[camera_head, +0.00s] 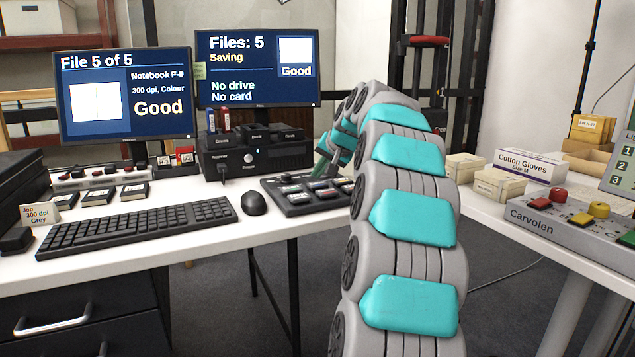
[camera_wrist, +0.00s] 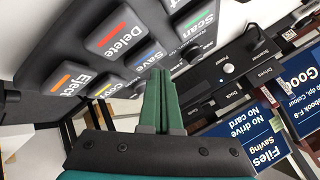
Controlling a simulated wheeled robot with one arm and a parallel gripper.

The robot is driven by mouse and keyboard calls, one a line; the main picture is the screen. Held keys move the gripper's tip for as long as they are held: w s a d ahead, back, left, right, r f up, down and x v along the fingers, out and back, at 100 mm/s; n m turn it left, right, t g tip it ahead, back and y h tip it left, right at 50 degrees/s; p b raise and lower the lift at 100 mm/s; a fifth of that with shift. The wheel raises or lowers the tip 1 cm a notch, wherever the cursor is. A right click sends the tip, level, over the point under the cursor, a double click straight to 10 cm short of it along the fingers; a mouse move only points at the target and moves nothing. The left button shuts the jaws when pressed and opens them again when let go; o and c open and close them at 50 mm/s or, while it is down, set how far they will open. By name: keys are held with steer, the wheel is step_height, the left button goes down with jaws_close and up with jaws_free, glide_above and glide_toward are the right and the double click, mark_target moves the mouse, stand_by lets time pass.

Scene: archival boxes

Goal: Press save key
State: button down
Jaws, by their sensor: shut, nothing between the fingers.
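The dark keypad (camera_head: 300,196) lies on the white desk, right of the mouse. In the wrist view its Save key (camera_wrist: 142,58) has a blue stripe and sits beside the Delete key (camera_wrist: 118,33), with the Scan key (camera_wrist: 195,26), Copy key (camera_wrist: 106,88) and Eject key (camera_wrist: 70,84) around it. My gripper (camera_wrist: 161,72) has its green fingers together and empty, with the tips right at the Save key's lower edge. I cannot tell whether they touch it. In the head view my gripper (camera_head: 321,168) is over the keypad's far side, partly hidden by my arm.
The right monitor (camera_head: 258,68) reads "Files: 5, Saving, Good, No drive, No card". The left monitor (camera_head: 125,95) reads "File 5 of 5, Good". A black drive unit (camera_head: 255,155) stands behind the keypad. The keyboard (camera_head: 140,227) and mouse (camera_head: 254,203) lie to the left.

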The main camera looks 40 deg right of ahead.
mark_target(319, 185)
steer(key=shift+r, duration=0.1)
steer(key=shift+r+p, duration=1.65)
steer(key=shift+r, duration=0.85)
steer(key=s+a+f+n, duration=0.1)
steer(key=a, duration=0.4)
steer(key=s+a+f+n+g+y, duration=0.1)
steer(key=a+f, duration=0.1)
steer(key=a, duration=0.4)
steer(key=s+a+f+n+g+y, duration=0.1)
steer(key=a+f, duration=0.1)
steer(key=a, duration=0.3)
steer(key=shift+s+a+f, duration=0.1)
steer(key=shift+a+f, duration=0.05)
steer(key=shift+a, duration=0.05)
steer(key=s+a+f+n+g, duration=0.3)
steer(key=s+a+f, duration=0.4)
steer(key=s+a, duration=0.4)
steer(key=s+a+f+n+g, duration=0.25)
steer(key=s+a+f, duration=0.45)
steer(key=s+a, duration=0.45)
steer(key=s+f+n+g, duration=0.1)
steer(key=s+f, duration=0.2)
steer(key=s, duration=0.5)
steer(key=s+f+n+g, duration=0.1)
steer(key=s+f, duration=0.3)
steer(key=s, duration=0.5)
steer(key=shift+d+f+g+h, duration=0.15)
steer(key=shift+d+g+h, duration=0.2)
steer(key=shift+g, duration=0.4)
